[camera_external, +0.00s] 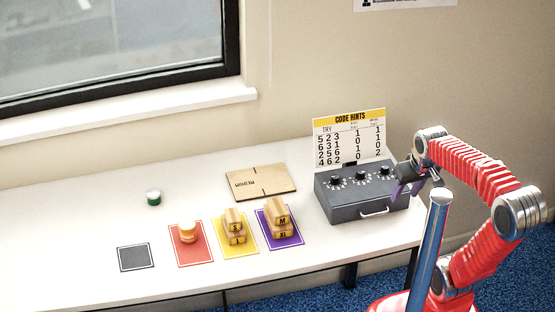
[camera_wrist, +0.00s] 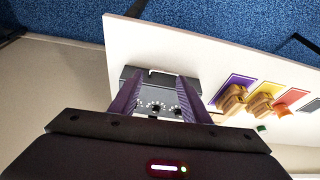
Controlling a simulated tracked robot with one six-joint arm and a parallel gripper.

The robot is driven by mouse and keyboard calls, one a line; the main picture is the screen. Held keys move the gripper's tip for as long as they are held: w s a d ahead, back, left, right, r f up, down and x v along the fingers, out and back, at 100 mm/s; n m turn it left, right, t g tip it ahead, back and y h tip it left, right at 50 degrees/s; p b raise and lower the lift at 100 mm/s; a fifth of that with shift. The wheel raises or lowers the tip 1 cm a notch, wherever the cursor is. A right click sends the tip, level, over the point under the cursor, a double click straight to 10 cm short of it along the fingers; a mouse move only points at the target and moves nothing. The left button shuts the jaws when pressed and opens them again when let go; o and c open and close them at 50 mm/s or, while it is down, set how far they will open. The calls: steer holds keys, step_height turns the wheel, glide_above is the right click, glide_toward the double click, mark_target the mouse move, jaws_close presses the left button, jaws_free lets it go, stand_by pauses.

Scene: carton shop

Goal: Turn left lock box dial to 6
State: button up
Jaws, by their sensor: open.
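The dark grey lock box (camera_external: 347,206) stands at the right end of the white table. Three black dials with white tick marks sit in a row on its top. The left dial (camera_external: 336,180) is nearest the purple mat; it appears on the right of the row in the wrist view (camera_wrist: 177,110). The number it points to is too small to read. My gripper (camera_external: 404,190) is open and empty, by the right end of the box and apart from the left dial. In the wrist view its purple fingers (camera_wrist: 158,76) frame the box from a distance.
A code hints card (camera_external: 349,138) stands behind the box. A flat carton (camera_external: 258,182) lies to its left. Purple (camera_external: 271,241), yellow (camera_external: 230,249) and red mats with items, a grey mat (camera_external: 133,257) and a green-and-white item (camera_external: 153,198) are further left.

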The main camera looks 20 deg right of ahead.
steer(key=w+a+m+g, duration=0.1)
steer(key=w+a+m, duration=0.2)
steer(key=w, duration=0.4)
steer(key=w+a+m+g, duration=0.1)
steer(key=w+a+m, duration=0.15)
steer(key=w, duration=0.45)
step_height(320, 180, up, 3)
steer(key=m+g, duration=0.2)
steer(key=m, duration=2)
glide_above(335, 176)
steer(key=shift+r, duration=0.1)
step_height(335, 176, down, 14)
steer(key=shift+r, duration=0.1)
steer(key=shift+c, duration=0.3)
steer(key=c, duration=1)
